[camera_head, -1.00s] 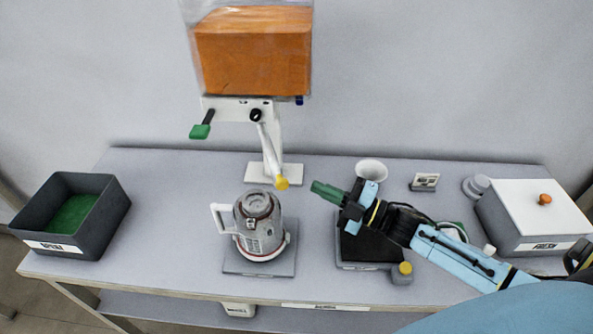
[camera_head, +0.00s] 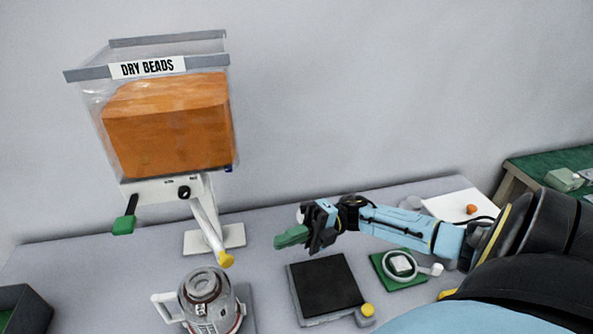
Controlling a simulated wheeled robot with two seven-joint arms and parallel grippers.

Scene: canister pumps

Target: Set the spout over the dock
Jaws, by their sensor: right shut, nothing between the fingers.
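The spout (camera_head: 207,225) is a white tube with a yellow tip, slanting down from the bead dispenser (camera_head: 165,130). The canister stands on a grey plate (camera_head: 248,310), which may be the dock; I cannot tell for certain. My right gripper (camera_head: 291,237), with green fingertips, is shut and empty. It appears to the right of the spout, apart from it, near the back left of a black-topped pad (camera_head: 326,285). My left gripper is not in view.
A green-handled lever (camera_head: 125,222) hangs at the dispenser's left. A green mat (camera_head: 400,270) with a white ring lies right of the pad. A dark bin (camera_head: 22,308) is at lower left. Table left of the dispenser foot is clear.

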